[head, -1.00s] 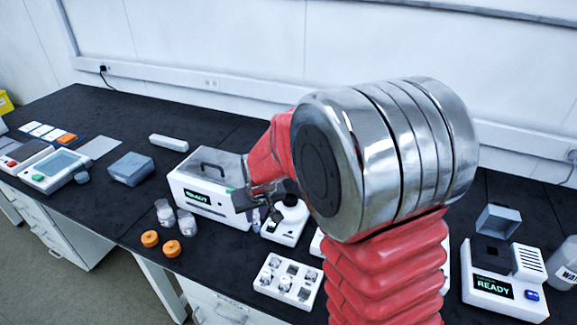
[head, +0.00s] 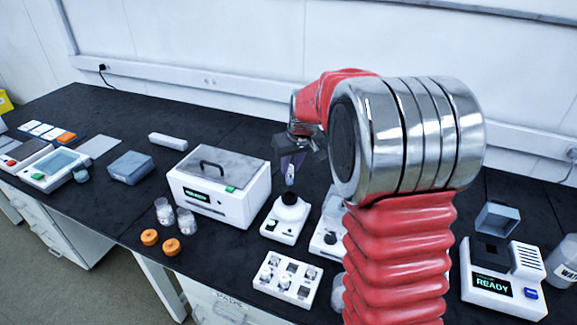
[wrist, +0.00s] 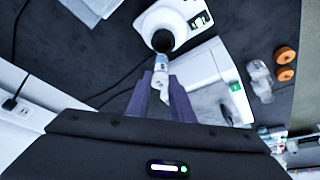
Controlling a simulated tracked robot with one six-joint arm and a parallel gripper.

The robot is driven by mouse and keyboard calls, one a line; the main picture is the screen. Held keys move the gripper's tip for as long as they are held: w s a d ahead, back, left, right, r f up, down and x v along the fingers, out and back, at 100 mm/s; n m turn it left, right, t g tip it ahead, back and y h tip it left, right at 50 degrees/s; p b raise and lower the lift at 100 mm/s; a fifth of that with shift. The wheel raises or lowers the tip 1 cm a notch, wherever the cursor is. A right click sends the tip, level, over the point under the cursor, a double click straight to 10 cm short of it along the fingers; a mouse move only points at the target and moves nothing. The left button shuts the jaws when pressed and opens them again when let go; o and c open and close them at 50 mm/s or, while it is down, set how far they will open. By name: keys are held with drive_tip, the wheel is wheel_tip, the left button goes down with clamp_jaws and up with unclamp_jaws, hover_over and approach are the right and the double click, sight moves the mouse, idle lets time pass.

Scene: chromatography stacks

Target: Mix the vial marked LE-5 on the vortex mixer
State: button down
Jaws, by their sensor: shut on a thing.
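My gripper (head: 291,158) is shut on a small clear vial (head: 290,176) with a blue-and-white label. The vial hangs upright in the air just above and behind the black cup of the white vortex mixer (head: 280,228). In the wrist view the vial (wrist: 160,68) sits between the purple-grey fingertips (wrist: 162,88), with the mixer's black cup (wrist: 163,41) just past its end. The marking on the vial is too small to read.
A white lidded instrument (head: 247,207) stands left of the mixer. A white vial rack (head: 262,281) is in front. Two clear jars (head: 186,222) and two orange caps (head: 150,237) lie left. Another white device (head: 322,243) stands close on the right, partly hidden by my arm.

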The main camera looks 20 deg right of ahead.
sight(291, 178)
drive_tip(key=shift+f, duration=0.15)
drive_tip(key=shift+f, duration=1.95)
drive_tip(key=shift+f, duration=0.85)
drive_tip(key=c, duration=2.1)
unclamp_jaws()
drive_tip(key=shift+c, duration=1.3)
